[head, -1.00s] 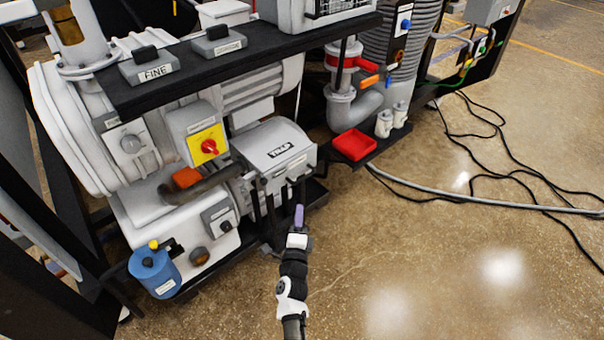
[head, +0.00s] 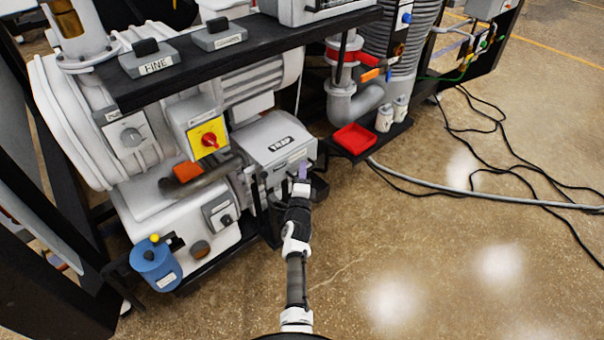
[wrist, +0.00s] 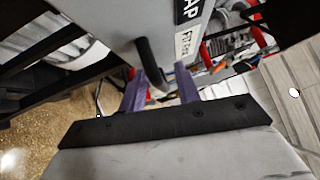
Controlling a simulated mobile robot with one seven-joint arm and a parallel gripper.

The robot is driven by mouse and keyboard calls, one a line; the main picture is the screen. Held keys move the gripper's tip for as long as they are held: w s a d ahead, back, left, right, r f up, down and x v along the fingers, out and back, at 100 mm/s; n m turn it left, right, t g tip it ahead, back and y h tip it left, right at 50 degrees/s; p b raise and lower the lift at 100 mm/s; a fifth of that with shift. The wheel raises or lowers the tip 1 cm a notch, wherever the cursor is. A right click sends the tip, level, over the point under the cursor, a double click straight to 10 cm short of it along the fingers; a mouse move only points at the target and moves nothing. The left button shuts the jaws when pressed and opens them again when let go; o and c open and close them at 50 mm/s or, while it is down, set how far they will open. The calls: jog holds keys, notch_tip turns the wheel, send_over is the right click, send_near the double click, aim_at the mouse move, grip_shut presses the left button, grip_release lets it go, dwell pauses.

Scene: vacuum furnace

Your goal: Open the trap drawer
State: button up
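The trap (head: 268,143) is a pale grey box with a dark TRAP label, low in the middle of the head view. Its labelled front fills the top of the wrist view (wrist: 120,22). A black bar handle (wrist: 151,60) sticks out from this front. My gripper (head: 303,170) is at the trap's front right in the head view. In the wrist view its two purple fingers (wrist: 160,88) are apart, one on each side of the handle's near end. I see a gap beside the handle, and no firm grip shows. The drawer's seam is not clear.
A red tray (head: 354,138) sits on the black base right of the trap. A blue canister (head: 155,264) stands at lower left. A black shelf (head: 230,52) with switch boxes hangs above. Cables (head: 500,190) lie on the right floor; the front floor is clear.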

grip_shut()
